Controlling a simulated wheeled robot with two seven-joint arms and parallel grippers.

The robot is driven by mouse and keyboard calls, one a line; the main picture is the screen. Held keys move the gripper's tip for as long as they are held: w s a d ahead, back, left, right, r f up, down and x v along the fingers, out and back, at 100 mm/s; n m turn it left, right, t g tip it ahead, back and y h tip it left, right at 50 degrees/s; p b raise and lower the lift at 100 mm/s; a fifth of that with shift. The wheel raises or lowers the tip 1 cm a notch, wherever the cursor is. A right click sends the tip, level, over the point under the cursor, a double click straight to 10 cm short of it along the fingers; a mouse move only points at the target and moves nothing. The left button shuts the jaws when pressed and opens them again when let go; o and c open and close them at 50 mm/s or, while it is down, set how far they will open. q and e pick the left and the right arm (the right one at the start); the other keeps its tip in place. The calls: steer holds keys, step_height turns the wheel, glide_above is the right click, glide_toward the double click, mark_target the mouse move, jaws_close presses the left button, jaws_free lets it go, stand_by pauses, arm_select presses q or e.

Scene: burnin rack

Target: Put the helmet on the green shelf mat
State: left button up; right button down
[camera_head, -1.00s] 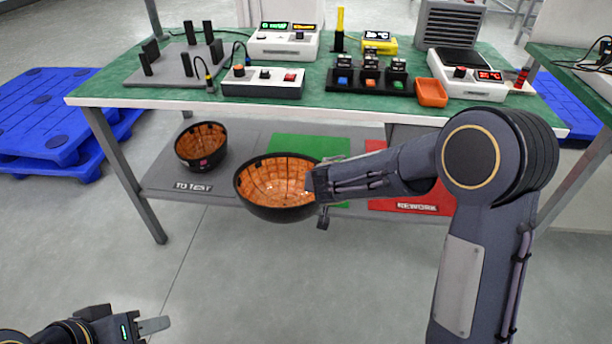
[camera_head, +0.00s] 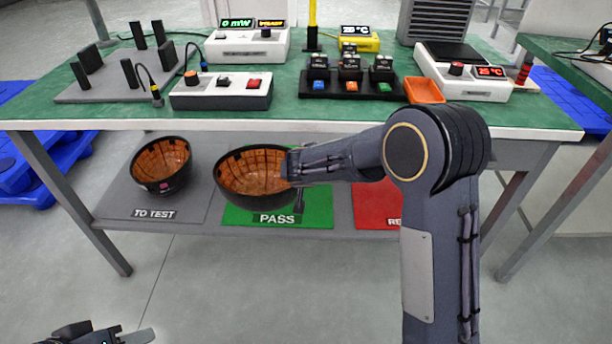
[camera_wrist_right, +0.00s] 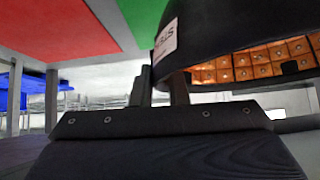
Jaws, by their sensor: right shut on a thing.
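The held helmet (camera_head: 240,195), a dark shell with an orange padded inside facing up, is in front of the left part of the green PASS mat (camera_head: 318,208) in the head view. My right gripper (camera_head: 290,168) is shut on its right rim. In the right wrist view the helmet (camera_wrist_right: 225,25) fills the upper right, with the green mat (camera_wrist_right: 143,15) beyond it. I cannot tell how large the gap to the mat is. My left gripper (camera_head: 135,338) is at the bottom left, partly cut off and away from the helmet; its jaw opening is unclear.
A second helmet (camera_head: 160,183) sits on the grey TO TEST mat (camera_head: 125,205) at left. A red mat (camera_head: 375,208) lies right of the green one. The bench top (camera_head: 300,118) with instruments is above the shelf. A table leg (camera_head: 70,205) stands at left.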

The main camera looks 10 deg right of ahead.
steer(key=d+x, duration=0.1)
steer(key=x, duration=0.6)
steer(key=s+d+b+x, duration=0.1)
steer(key=x, duration=0.6)
steer(key=shift+d+f, duration=0.5)
steer(key=shift+f, duration=0.2)
steer(key=c, duration=1.4)
jaws_free()
